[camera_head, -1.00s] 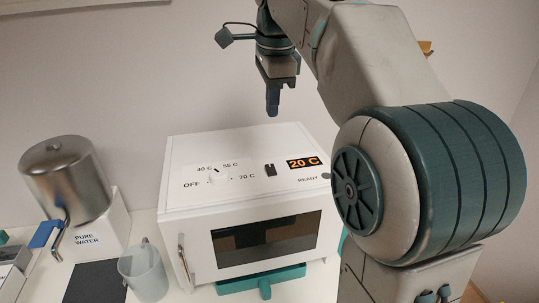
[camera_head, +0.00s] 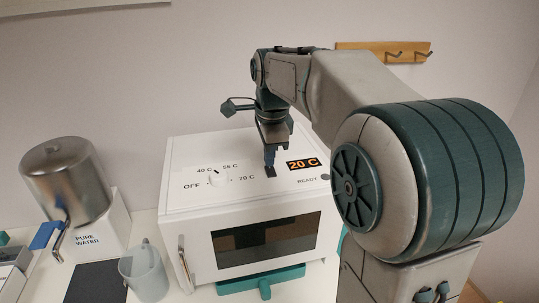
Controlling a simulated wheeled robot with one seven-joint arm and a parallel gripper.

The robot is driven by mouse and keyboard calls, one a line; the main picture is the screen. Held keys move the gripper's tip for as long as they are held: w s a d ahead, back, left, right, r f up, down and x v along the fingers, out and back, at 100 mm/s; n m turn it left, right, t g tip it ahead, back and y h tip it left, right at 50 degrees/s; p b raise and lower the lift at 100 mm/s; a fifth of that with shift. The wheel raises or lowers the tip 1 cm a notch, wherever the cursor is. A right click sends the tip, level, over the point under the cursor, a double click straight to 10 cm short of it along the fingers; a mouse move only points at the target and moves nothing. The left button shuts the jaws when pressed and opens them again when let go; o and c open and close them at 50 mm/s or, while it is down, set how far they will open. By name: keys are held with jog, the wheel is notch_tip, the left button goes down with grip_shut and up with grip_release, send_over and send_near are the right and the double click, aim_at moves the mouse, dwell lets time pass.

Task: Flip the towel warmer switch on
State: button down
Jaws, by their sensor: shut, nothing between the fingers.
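The towel warmer (camera_head: 190,240) is a white box with a dark front window, standing on the counter. Its sloped top carries a dial (camera_head: 217,179) marked OFF, 40 C, 55 C and 70 C, and an orange display (camera_head: 302,164) reading 20 C. READY is printed below the display, beside a dark round spot. The small black switch between the dial and the display is hidden behind my gripper (camera_head: 269,166). My gripper points down with its fingers shut and empty, its tips at or just above the switch. I cannot tell whether they touch it.
A steel tank (camera_head: 65,178) on a white PURE WATER stand is at the left, with a grey jug (camera_head: 144,271) in front. A teal tray (camera_head: 262,280) sticks out under the warmer. A wall rack (camera_head: 385,50) with hooks is behind my arm.

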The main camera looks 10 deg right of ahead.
jog(key=shift+f, duration=0.45)
jog(key=shift+w+f, duration=0.1)
jog(key=shift+w+f+b, duration=0.1)
jog(key=shift+f+b, duration=0.2)
jog(key=shift+f, duration=0.05)
jog(key=shift+r, duration=0.2)
jog(key=shift+f, duration=0.1)
jog(key=shift+s+f, duration=0.1)
jog(key=shift+s, duration=0.8)
